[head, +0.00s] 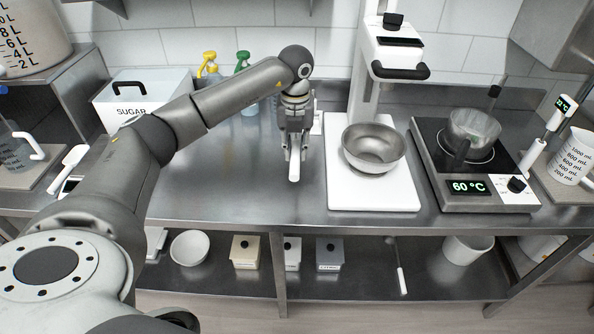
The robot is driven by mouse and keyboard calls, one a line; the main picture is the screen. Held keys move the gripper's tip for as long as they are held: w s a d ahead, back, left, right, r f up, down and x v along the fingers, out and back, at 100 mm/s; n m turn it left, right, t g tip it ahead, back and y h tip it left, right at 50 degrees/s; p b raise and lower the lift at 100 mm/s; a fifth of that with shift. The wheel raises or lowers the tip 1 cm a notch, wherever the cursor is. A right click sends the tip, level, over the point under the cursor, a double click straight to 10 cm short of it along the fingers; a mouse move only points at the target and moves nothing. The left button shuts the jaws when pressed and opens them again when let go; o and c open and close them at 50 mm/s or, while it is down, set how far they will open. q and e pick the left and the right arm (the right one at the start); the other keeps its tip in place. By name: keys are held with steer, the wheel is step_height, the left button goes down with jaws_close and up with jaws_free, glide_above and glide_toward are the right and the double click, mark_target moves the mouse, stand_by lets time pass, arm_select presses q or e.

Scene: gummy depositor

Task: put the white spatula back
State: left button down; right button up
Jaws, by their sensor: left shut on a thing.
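My left gripper (295,142) is in the middle of the head view, over the steel counter and left of the white stand. It points down and is shut on a slim white thing (294,166), which looks like the white spatula. The thing hangs roughly upright below the fingers. Its upper part is hidden by the gripper, and I cannot tell whether its lower end touches the counter. My right gripper is not in view.
A steel bowl (374,147) sits on the white stand's base (372,193). Right of it, a pot (473,130) stands on a hot plate reading 60 °C (478,190). A sugar bin (135,98) and two spray bottles (209,66) stand behind. The counter (230,185) left of the gripper is clear.

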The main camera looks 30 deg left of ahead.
arm_select(q)
step_height(320, 180, down, 3)
steer(key=shift+f+b, duration=0.1)
steer(key=shift+b, duration=1)
step_height(320, 180, down, 4)
steer(key=b, duration=0.8)
glide_above(297, 193)
step_height(297, 193, down, 6)
steer(key=shift+s+r, duration=0.1)
steer(key=shift+f+b, duration=0.4)
steer(key=shift+f, duration=0.1)
steer(key=shift+f+b, duration=0.35)
steer(key=shift+f, duration=0.2)
steer(key=c, duration=1.2)
jaws_free()
steer(key=shift+r, duration=0.1)
